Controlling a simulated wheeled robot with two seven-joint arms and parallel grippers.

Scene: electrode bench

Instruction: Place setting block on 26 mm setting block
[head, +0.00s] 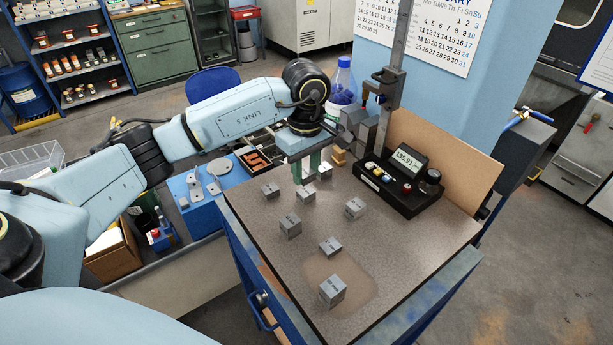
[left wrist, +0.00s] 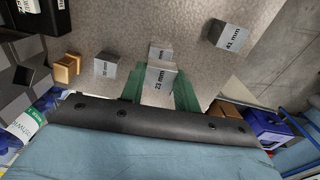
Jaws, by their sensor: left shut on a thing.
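My left gripper (head: 307,172) has green fingers and reaches over the bench plate from the back. In the left wrist view the gripper (left wrist: 160,92) is shut on a grey setting block marked 23 mm (left wrist: 161,79). Another grey block (left wrist: 161,53) shows just beyond the held one, partly covered by it; its label is not readable. I cannot tell whether the two touch. In the head view a small grey block (head: 307,194) stands just in front of the fingers. No block is readable as 26 mm. My right gripper is not in view.
Several other grey blocks stand on the speckled plate (head: 389,263), including one marked 41 mm (left wrist: 231,38). A brass block (left wrist: 66,69) and a grey block (left wrist: 105,66) are near the fingers. A height gauge column (head: 392,85) and a black display unit (head: 401,183) stand behind right.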

